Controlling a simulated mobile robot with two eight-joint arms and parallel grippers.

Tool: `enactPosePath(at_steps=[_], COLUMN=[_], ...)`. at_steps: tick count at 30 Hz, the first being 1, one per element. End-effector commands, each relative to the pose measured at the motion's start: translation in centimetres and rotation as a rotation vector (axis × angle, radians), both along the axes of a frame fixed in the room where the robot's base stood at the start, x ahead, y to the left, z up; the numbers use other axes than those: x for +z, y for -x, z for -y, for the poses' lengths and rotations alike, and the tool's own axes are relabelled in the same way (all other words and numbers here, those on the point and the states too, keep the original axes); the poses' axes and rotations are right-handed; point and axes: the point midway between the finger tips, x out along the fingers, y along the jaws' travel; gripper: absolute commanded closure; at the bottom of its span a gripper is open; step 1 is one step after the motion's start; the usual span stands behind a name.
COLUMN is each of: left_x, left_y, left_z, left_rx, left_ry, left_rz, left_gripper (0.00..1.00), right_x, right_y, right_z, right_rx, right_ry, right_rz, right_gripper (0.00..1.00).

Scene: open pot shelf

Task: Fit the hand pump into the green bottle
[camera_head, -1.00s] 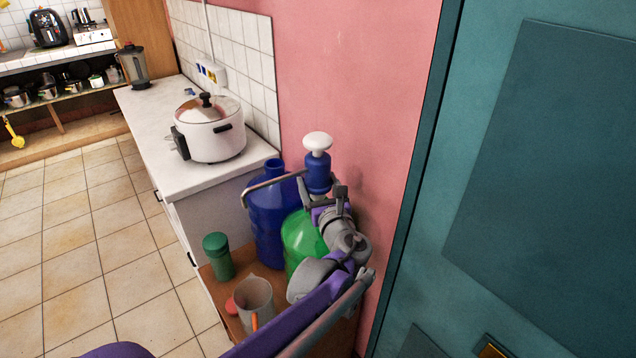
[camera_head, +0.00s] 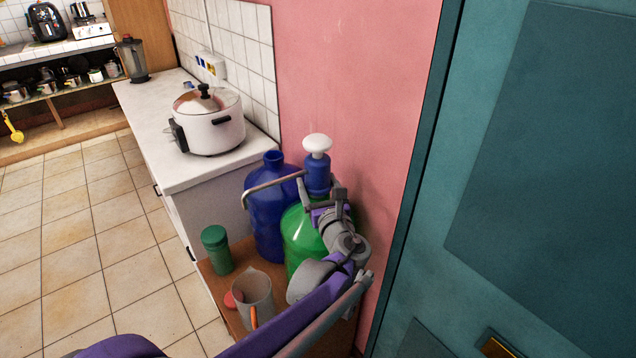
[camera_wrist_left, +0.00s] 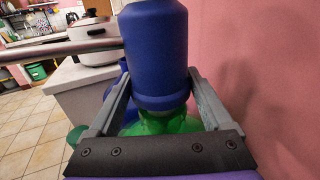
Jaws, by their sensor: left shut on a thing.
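The hand pump (camera_head: 317,174) has a blue body, a white knob on top and a grey spout tube reaching left past the blue bottle. My left gripper (camera_head: 318,190) is shut around the pump's lower body and holds it upright above the green bottle (camera_head: 298,240). In the left wrist view the pump (camera_wrist_left: 155,50) stands between the fingers of the gripper (camera_wrist_left: 160,85), with the green bottle (camera_wrist_left: 165,124) right below. The bottle's mouth is hidden, so I cannot tell whether the pump's lower end is inside it. My right gripper is not in view.
A blue bottle (camera_head: 268,215) stands close left of the green one. A green jar (camera_head: 217,252) and a clear jug (camera_head: 255,300) share the low wooden shelf (camera_head: 212,285). A counter with a white cooker (camera_head: 212,125) lies behind. The pink wall (camera_head: 370,110) is close on the right.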

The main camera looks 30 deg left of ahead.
Motion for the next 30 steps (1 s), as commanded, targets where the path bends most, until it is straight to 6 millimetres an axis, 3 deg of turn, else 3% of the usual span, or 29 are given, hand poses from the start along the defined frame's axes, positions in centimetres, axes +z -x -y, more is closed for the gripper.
enactPosePath(at_steps=[30], left_x=[-1.0], left_y=[0.0], left_z=[0.0], left_rx=[0.0], left_ry=[-0.001], left_rz=[0.0], left_gripper=[0.98], right_x=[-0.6], right_y=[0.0], right_z=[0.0], right_rx=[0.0], right_ry=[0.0], right_rz=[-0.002], right_gripper=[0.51])
